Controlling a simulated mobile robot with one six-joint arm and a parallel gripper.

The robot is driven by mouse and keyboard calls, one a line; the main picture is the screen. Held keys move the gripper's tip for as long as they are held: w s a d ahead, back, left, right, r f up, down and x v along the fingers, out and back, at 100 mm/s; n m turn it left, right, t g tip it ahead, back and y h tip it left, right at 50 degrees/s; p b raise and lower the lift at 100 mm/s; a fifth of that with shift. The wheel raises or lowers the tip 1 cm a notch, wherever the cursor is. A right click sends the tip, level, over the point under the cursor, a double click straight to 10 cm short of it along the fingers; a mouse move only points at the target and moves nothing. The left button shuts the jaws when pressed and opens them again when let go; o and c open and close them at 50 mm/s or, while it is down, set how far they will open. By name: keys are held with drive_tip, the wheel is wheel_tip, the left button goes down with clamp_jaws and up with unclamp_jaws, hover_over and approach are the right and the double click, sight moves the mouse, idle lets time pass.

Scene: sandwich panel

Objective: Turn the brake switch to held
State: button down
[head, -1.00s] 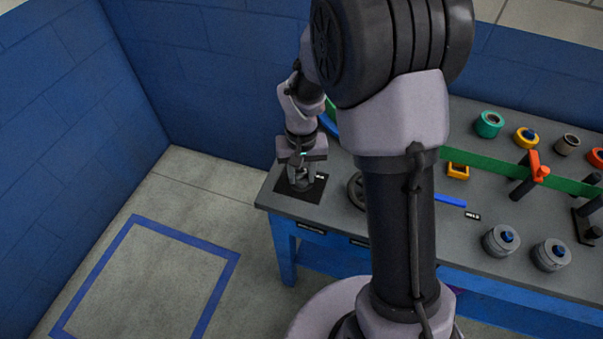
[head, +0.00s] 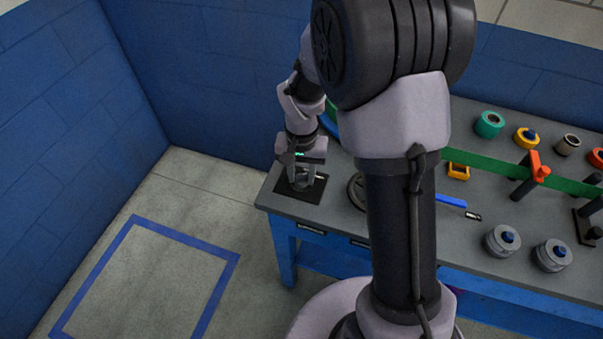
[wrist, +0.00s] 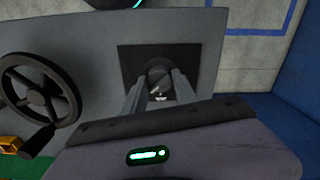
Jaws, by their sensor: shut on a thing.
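The brake switch (wrist: 158,72) is a dark round knob on a black square plate (wrist: 130,60) at the left end of the grey bench. In the wrist view my gripper (wrist: 160,88) has its two fingers on either side of the knob, shut on it. In the head view my gripper (head: 300,180) points down over the black plate (head: 312,193), and the knob itself is mostly hidden by the fingers. A small light label shows at the plate's edge, too small to read. The knob's setting cannot be read.
A black handwheel (wrist: 40,92) with a crank handle stands beside the plate. Further right on the bench are a blue bar (head: 450,200), grey knobs (head: 502,241) and an orange-handled valve (head: 537,170). The floor left of the bench is clear, with a blue taped outline (head: 180,236).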

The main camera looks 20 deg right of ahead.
sight(301, 175)
drive_tip(key=c, duration=1)
unclamp_jaws()
wheel_tip(301, 175, up, 17)
drive_tip(key=p, duration=0.7)
drive_tip(key=shift+r, duration=0.2)
drive_tip(key=s+a+r+t, duration=0.1)
drive_tip(key=s+r+t, duration=0.1)
drive_tip(key=s, duration=0.4)
drive_tip(key=s+a+r+t+y+b, duration=0.1)
drive_tip(key=s+r+t, duration=0.1)
drive_tip(key=s+r, duration=0.2)
drive_tip(key=s+a+r+t+y+b, duration=0.1)
drive_tip(key=s+a+r, duration=0.1)
drive_tip(key=s, duration=0.7)
drive_tip(key=shift+r+t, duration=0.4)
drive_tip(key=shift+r, duration=0.5)
